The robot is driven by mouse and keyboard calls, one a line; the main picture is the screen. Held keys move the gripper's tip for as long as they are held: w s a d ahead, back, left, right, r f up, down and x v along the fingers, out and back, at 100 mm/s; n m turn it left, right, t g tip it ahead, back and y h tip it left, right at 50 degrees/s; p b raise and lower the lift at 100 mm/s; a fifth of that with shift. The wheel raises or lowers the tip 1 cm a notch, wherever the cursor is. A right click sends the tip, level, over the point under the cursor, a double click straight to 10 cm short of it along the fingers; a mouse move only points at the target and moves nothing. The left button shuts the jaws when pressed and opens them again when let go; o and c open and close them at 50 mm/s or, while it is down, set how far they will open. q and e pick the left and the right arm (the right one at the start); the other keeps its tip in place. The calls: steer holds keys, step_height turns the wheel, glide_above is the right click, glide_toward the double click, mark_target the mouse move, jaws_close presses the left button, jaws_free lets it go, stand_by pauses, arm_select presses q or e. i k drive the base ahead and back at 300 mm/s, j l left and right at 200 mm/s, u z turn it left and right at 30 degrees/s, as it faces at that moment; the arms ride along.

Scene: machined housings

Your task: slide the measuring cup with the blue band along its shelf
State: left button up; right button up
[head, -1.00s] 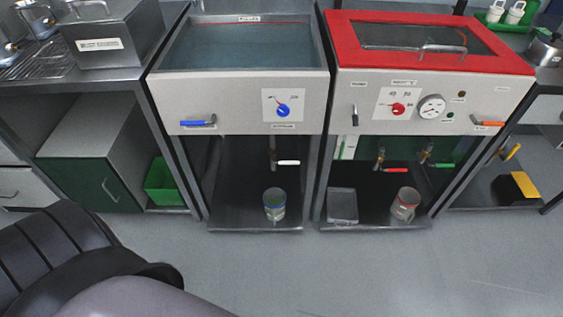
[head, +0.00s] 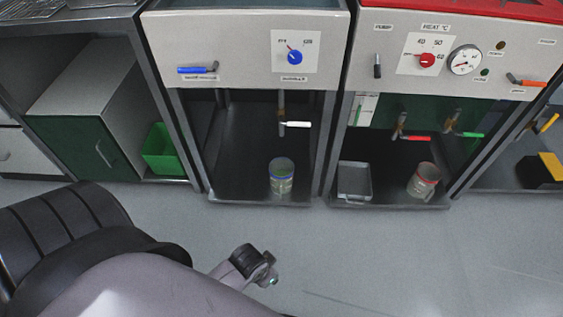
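The measuring cup with the blue band (head: 281,180) stands upright on the low dark shelf (head: 235,180) of the left machine, near its front edge. It is below and slightly left of a tap with a white lever (head: 296,125). A similar cup with a red band (head: 423,182) stands on the neighbouring shelf to the right. Parts of my own arm fill the lower left, and a small dark and grey part of it shows at the bottom middle, apart from the cup. I make out no gripper fingers in the head view.
A metal tray (head: 354,181) lies left of the red-banded cup. An upright post (head: 338,120) separates the two shelves. A green bin (head: 162,152) sits left of the left machine. The left shelf is clear beside the blue-banded cup. The floor (head: 370,255) in front is free.

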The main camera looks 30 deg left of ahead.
mark_target(280, 169)
steer(key=u, duration=1.05)
